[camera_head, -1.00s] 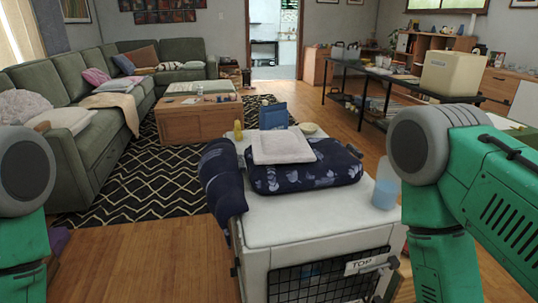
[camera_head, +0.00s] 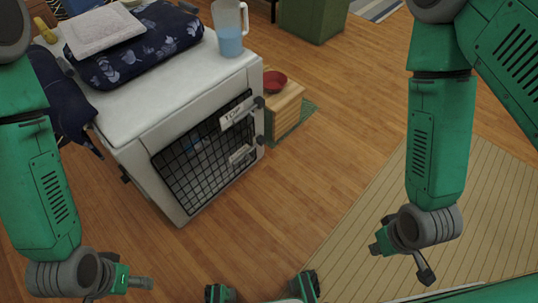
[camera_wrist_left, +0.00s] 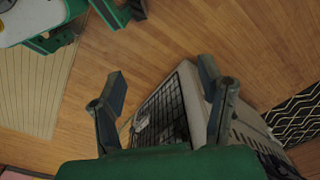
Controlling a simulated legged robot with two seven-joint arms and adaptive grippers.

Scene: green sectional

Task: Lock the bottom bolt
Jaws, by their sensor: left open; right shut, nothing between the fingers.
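A white pet crate (camera_head: 130,115) with a black wire door (camera_head: 205,165) stands left of centre in the head view. The upper label on the door reads TOP. The bottom bolt (camera_head: 259,140) is a small dark fitting at the door's right edge, near a lower label (camera_head: 241,153) too small to read. Whether it is locked I cannot tell. My left gripper (camera_head: 146,283) is open and empty, low in front of the crate and apart from it. In the left wrist view, the wire door (camera_wrist_left: 165,112) shows beyond its spread fingers (camera_wrist_left: 160,88). My right gripper (camera_head: 426,272) is shut and empty, far right of the crate.
A folded dark blue patterned cushion (camera_head: 135,45) and a jug of blue liquid (camera_head: 230,30) sit on the crate. A low wooden stand with a red bowl (camera_head: 274,82) is right of it. The wooden floor (camera_head: 310,185) before the door is clear. A striped rug (camera_head: 345,255) lies right.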

